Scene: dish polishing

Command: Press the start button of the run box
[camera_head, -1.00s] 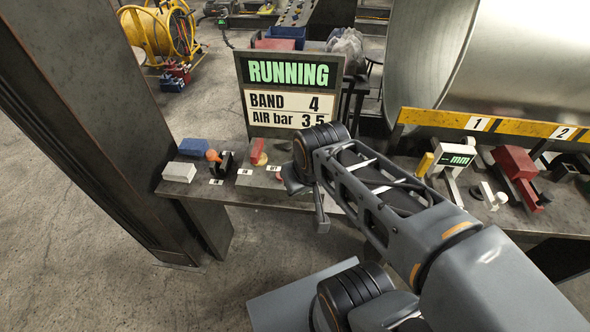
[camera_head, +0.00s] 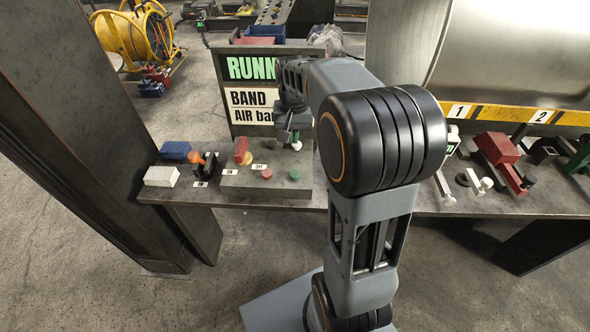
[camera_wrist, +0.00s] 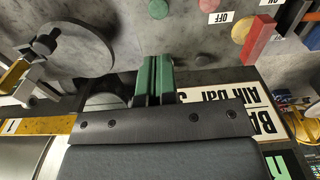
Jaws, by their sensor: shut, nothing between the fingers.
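The run box (camera_head: 243,186) is a low grey box on the bench.
A sign (camera_head: 249,97), partly hidden by my arm, shows green RUNN letters behind the box. A blue block (camera_head: 174,150), a white block (camera_head: 161,176) and an orange-knobbed lever (camera_head: 195,157) stand to the left. A steel drum (camera_head: 530,50) and red clamp (camera_head: 497,149) are at right.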

